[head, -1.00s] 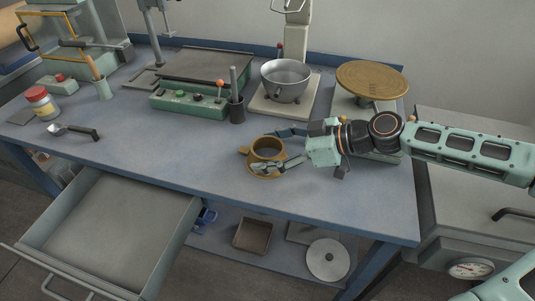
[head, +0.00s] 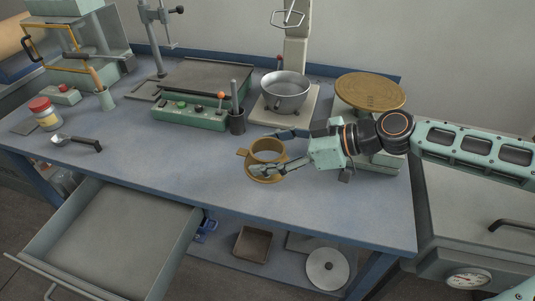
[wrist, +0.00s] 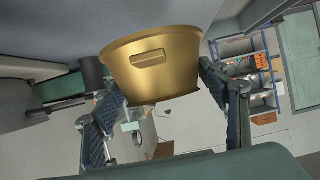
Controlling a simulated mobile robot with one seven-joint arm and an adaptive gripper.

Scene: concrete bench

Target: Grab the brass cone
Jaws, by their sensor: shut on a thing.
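The brass cone (head: 258,157) is a gold, cup-like piece with a wide rim and a small tab on its left. It shows near the front middle of the bench in the head view. In the wrist view the cone (wrist: 155,70) fills the upper middle, with a raised slot-shaped mark on its side. My gripper (head: 268,151) reaches in from the right, one finger behind the cone and one in front. In the wrist view my gripper (wrist: 158,88) has a finger on either side of the cone, shut on it. I cannot tell surely whether its base clears the bench.
A metal bowl (head: 285,92) on a scale-like stand and a dark cup with a rod (head: 237,122) are behind the cone. A round brass plate (head: 370,92) is at back right. The spoon (head: 78,142) lies far left. An open drawer (head: 110,240) juts out front left.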

